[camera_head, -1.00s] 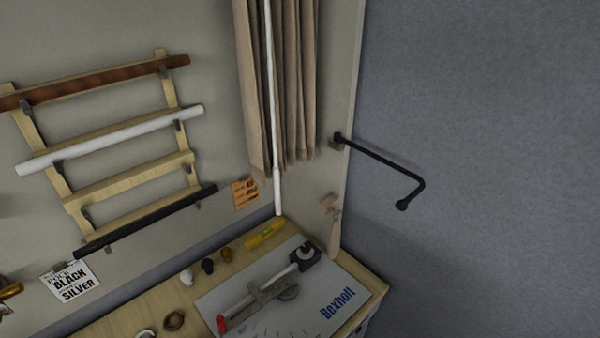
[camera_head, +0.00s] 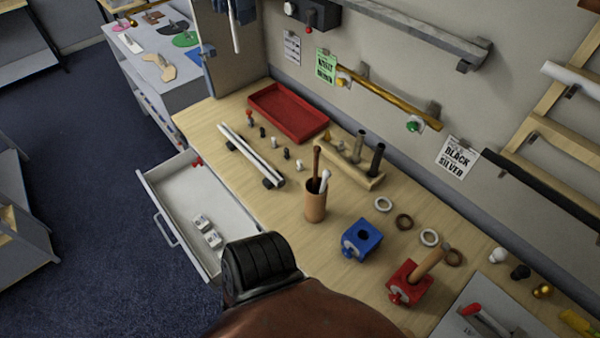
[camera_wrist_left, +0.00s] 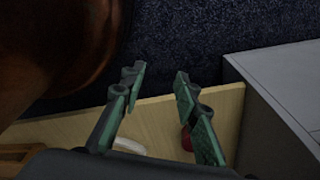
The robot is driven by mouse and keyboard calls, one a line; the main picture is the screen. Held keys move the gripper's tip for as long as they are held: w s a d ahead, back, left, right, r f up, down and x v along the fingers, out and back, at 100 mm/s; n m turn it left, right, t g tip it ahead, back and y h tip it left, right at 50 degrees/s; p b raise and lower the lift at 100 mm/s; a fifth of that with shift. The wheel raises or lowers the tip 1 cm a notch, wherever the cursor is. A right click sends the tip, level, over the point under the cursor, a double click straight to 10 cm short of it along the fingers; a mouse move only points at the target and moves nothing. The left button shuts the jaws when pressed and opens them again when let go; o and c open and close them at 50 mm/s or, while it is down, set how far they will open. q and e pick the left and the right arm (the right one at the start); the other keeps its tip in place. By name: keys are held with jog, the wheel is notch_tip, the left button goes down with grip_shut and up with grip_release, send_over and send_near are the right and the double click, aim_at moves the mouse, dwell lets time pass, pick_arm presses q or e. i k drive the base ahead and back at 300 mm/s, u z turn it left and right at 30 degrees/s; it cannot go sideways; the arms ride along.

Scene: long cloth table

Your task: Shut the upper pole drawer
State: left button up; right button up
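A white drawer (camera_head: 190,185) stands pulled out from the table's left side in the head view. Its front, with a bar handle (camera_head: 166,230), faces the floor on the left. Small pale blocks (camera_head: 208,231) lie inside it, and a small red item is at its far corner. Part of my arm covers its near end. My left gripper (camera_wrist_left: 160,76) shows only in the wrist view, with its two green fingers apart and nothing between them, over a wooden edge. A grey boxy surface (camera_wrist_left: 285,85) lies to its right; I cannot tell whether it is the drawer. My right gripper is not in view.
The wooden tabletop (camera_head: 225,185) holds a red tray (camera_head: 289,110), a pole rack, a cup (camera_head: 315,203), a blue block (camera_head: 361,240) and a red block (camera_head: 409,285). Blue floor (camera_head: 90,190) is clear left of the drawer. A grey bench (camera_head: 20,235) stands at far left.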

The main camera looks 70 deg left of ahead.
aim_at(181, 191)
jog(key=u, duration=0.6)
jog(key=k, duration=0.9)
jog(key=u, duration=3.45)
jog(key=i, duration=0.5)
jog(key=z, duration=1.55)
